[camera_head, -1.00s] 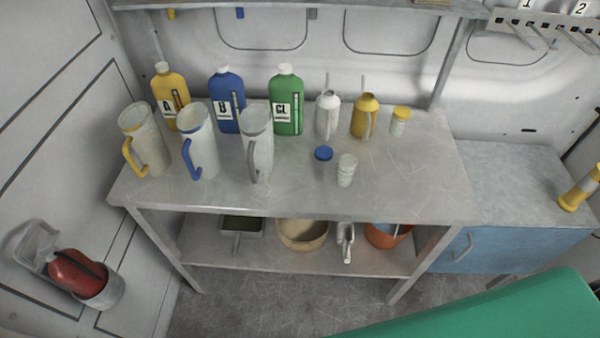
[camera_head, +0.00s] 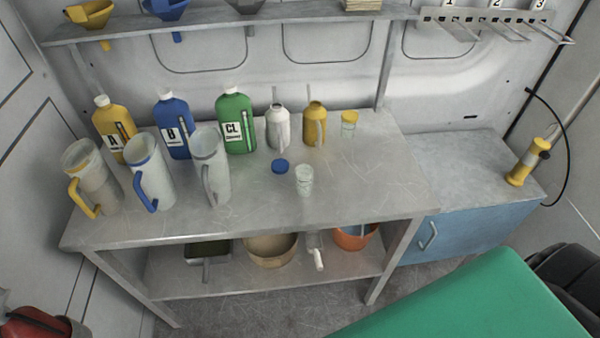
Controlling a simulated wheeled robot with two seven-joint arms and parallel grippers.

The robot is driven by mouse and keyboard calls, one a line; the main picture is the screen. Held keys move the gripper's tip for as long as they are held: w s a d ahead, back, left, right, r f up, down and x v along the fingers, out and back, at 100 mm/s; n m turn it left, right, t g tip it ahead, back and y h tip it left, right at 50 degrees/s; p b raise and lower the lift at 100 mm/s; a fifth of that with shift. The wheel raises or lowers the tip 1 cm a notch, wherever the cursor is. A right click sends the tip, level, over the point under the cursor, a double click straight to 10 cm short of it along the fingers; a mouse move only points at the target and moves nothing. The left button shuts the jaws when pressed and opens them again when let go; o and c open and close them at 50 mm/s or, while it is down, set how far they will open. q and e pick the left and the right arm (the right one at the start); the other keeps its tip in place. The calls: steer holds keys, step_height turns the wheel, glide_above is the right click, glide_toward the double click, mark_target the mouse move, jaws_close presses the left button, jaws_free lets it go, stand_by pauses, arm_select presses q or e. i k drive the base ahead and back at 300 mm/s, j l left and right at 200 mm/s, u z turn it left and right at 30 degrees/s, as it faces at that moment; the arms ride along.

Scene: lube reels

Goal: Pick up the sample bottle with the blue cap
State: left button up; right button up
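A small blue cap (camera_head: 280,167) shows on the table, left of a small clear bottle (camera_head: 305,180). The cap appears to lie flat, with no bottle body visible under it. The clear bottle stands upright near the middle of the tabletop, and its top shows no coloured cap. A similar clear bottle with a yellow cap (camera_head: 348,123) stands farther back to the right. Neither of my grippers is in the head view.
The metal table (camera_head: 350,195) also holds yellow, blue and green jugs (camera_head: 236,122), clear pitchers (camera_head: 151,172) and two spouted cans (camera_head: 315,124) behind. Its front right is clear. A blue cabinet (camera_head: 470,228) stands right; a green surface (camera_head: 470,300) fills the lower right.

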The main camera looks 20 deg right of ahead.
mark_target(304, 172)
steer(key=k+l, duration=0.1)
steer(key=l, duration=0.85)
steer(key=k+l+u, duration=0.1)
steer(key=l, duration=0.35)
steer(key=k+l, duration=0.15)
steer(key=l, duration=0.3)
